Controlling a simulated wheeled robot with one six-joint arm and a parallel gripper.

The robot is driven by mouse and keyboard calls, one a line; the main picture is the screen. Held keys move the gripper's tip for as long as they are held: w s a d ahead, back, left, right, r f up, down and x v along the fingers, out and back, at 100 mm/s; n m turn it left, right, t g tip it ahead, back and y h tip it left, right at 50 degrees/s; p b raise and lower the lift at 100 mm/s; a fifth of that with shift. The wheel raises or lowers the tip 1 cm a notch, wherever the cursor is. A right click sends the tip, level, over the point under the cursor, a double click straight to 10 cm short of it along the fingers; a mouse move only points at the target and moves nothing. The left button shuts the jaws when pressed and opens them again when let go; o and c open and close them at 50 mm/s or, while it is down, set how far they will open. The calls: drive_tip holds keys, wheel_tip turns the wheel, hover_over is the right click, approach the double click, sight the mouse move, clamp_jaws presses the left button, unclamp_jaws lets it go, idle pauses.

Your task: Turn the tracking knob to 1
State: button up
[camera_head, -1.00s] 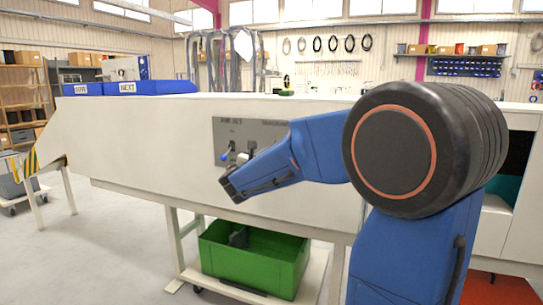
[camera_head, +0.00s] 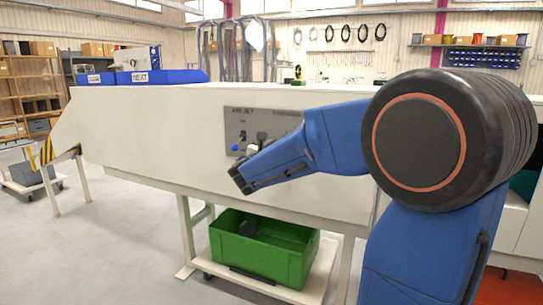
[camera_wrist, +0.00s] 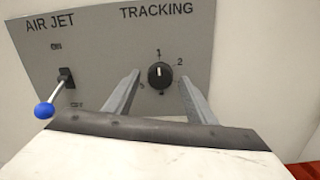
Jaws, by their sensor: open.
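The tracking knob (camera_wrist: 160,76) is a small round black dial on a grey panel (camera_wrist: 100,70), under the word TRACKING. Numbers 1 and 2 are legible around it; the lower marks are small and partly unclear. The white mark on the knob points up, toward 1. My gripper (camera_wrist: 160,79) is open, with one finger on each side of the knob and a visible gap to it on both sides. I cannot tell how far the fingertips are from the panel. In the head view the panel (camera_head: 238,118) shows, but my arm hides the knob.
The air jet lever with a blue ball (camera_wrist: 44,110) sticks out left of my gripper. The panel is on a long white machine housing (camera_head: 150,130). A green crate (camera_head: 262,262) stands on a trolley below. Open floor lies to the left.

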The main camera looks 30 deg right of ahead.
drive_tip(key=v, duration=1.6)
drive_tip(key=shift+a, duration=0.2)
drive_tip(key=s+d+f+m+g+y, duration=0.35)
drive_tip(key=s+f+m, duration=0.3)
drive_tip(key=s, duration=0.25)
drive_tip(key=s+d+f+m+g+y, duration=0.2)
drive_tip(key=s+d+f+m+g, duration=0.25)
drive_tip(key=s+f, duration=0.35)
drive_tip(key=s+a+f+m+y, duration=0.3)
drive_tip(key=s+a+m+y, duration=0.1)
drive_tip(key=s+a+m, duration=0.2)
drive_tip(key=s+a+f+m+y, duration=0.4)
drive_tip(key=s+a+m, duration=0.2)
drive_tip(key=a, duration=0.1)
drive_tip(key=shift+a+m+t+y, duration=0.2)
drive_tip(key=shift+m+t+y, duration=0.1)
drive_tip(key=shift+t+y, duration=0.1)
